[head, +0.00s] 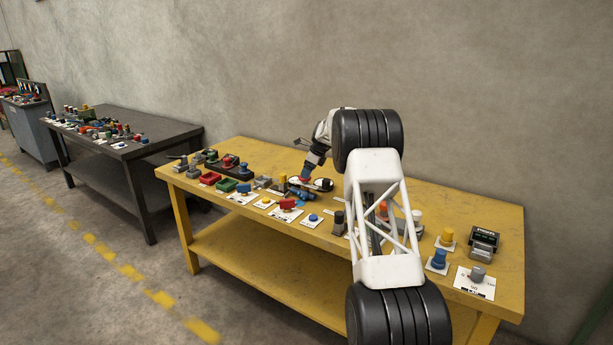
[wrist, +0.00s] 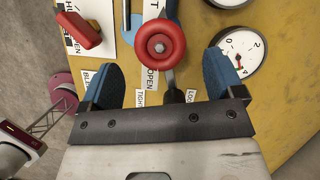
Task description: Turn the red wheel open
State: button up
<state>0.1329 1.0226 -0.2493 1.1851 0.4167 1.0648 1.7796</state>
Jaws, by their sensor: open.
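The red wheel (wrist: 160,44), a round knob with a grey centre, shows at the top middle of the wrist view. An OPEN label (wrist: 151,80) lies just below and left of it, and a dark stem runs down from it. My gripper (wrist: 160,72) is open, with its blue fingers spread to the left and right. The wheel sits in line with the gap between them, mostly past the fingertips. I see no finger touching it. In the head view my gripper (head: 305,178) is low over the yellow table, by a small red spot that is probably the wheel.
A white dial gauge (wrist: 240,52) is close beside the right finger. A red lever block (wrist: 78,30) on a white plate is left of the left finger. The yellow table (head: 235,150) carries several other knobs and switches. A dark table (head: 150,125) stands further left.

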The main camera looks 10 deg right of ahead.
jog(key=shift+x, duration=1.4)
jog(key=c, duration=0.9)
